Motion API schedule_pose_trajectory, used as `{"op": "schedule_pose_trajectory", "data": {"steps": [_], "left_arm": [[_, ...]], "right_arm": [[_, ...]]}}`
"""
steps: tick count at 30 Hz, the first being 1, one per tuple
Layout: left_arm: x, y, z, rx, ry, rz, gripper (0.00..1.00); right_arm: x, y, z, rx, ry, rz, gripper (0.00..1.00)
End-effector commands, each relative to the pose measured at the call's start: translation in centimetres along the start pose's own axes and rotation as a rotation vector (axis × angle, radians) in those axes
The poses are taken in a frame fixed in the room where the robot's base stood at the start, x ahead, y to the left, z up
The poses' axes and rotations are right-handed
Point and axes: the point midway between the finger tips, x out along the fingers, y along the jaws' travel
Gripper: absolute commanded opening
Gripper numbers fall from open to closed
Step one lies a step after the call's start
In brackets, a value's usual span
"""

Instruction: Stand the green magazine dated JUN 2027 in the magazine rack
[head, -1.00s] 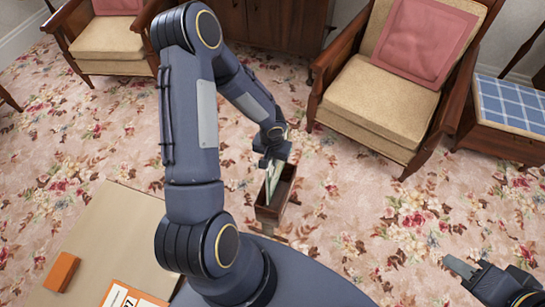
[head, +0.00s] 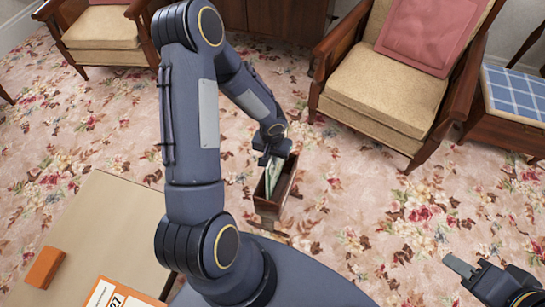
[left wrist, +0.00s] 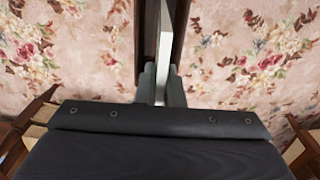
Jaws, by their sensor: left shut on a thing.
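My left gripper (head: 272,152) is shut on a thin, pale greenish magazine (head: 271,178) and holds it upright. The magazine's lower part is inside the brown wooden magazine rack (head: 287,192), below the rim. No date can be read on it. In the left wrist view, the two fingers (left wrist: 161,84) grip the magazine, seen edge-on as a pale strip (left wrist: 164,45), between the rack's dark walls (left wrist: 141,35). Whether it touches the rack floor is hidden. My right gripper (head: 466,268) is at the lower right, away from the rack; its jaw opening is unclear.
A beige table (head: 105,225) at the lower left bears an orange block (head: 44,268) and an orange-and-white printed item (head: 115,295). An armchair (head: 385,100) stands behind the rack to the right, beside a blue-checked stool (head: 512,95). Floral carpet around the rack is clear.

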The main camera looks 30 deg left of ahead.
Motion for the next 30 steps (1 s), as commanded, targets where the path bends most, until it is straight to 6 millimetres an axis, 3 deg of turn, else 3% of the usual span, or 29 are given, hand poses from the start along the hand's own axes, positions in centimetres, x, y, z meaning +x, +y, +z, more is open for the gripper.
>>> {"op": "schedule_pose_trajectory", "data": {"steps": [30], "left_arm": [[8.1,0.0,0.4,0.000,0.001,0.000,0.00]], "right_arm": [[7.1,3.3,3.6,0.000,0.000,0.000,0.36]]}}
